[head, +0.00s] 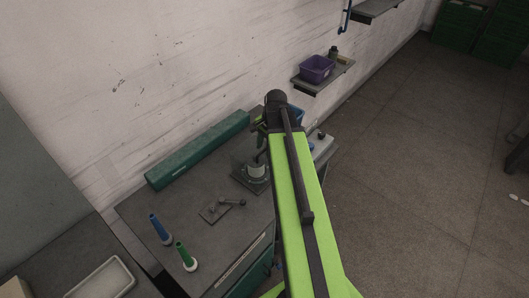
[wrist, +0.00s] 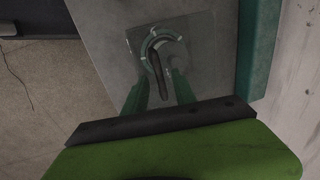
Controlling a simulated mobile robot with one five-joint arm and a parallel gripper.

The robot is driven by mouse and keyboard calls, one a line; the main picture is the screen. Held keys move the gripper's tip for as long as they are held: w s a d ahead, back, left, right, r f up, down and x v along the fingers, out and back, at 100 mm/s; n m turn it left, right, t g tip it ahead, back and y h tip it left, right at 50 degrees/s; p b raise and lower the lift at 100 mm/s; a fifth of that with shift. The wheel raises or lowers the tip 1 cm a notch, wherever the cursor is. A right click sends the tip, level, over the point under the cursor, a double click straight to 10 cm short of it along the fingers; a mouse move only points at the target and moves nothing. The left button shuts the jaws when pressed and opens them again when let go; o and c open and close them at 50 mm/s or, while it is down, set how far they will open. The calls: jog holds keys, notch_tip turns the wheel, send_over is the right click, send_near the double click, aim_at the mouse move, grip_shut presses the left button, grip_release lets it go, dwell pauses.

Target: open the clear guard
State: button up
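The winder (head: 252,176) stands on the dark bench, with a pale upright cylinder on a dark base. A faint see-through cover, which looks like the clear guard (head: 240,163), shows around it; its outline is hard to make out. In the wrist view the winder appears as a grey plate with a teal ring (wrist: 146,50), and a dark bar (wrist: 156,74) runs over it. My gripper (wrist: 160,88) is above this, with its two green fingers apart on either side of the bar's near end. I cannot tell whether they touch it. In the head view my arm partly hides the gripper and winder.
A long green box (head: 198,150) lies along the bench's wall side. A shelf holds a purple bin (head: 317,69).

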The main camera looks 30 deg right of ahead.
grip_shut()
dwell(1.4)
